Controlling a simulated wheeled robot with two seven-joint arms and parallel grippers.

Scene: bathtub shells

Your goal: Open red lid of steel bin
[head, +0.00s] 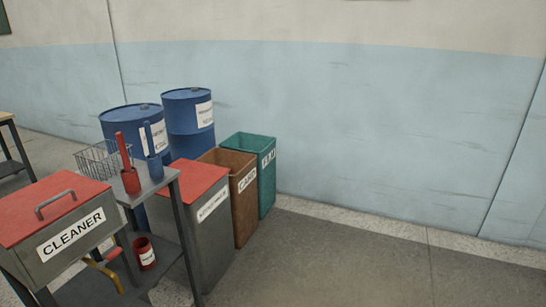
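A grey steel bin (208,232) with a flat red lid (198,184) stands on the floor left of centre, with a white label on its front. Its lid looks shut. A second grey steel container (75,240), labelled "CLEANER", is at the lower left. Its red lid (28,212) has a grey bar handle (55,203) on top and looks shut too. Neither of my grippers is in view.
An open brown bin (245,215), an open green bin (267,185) and two blue drums (188,120) stand behind. The floor at right is clear.

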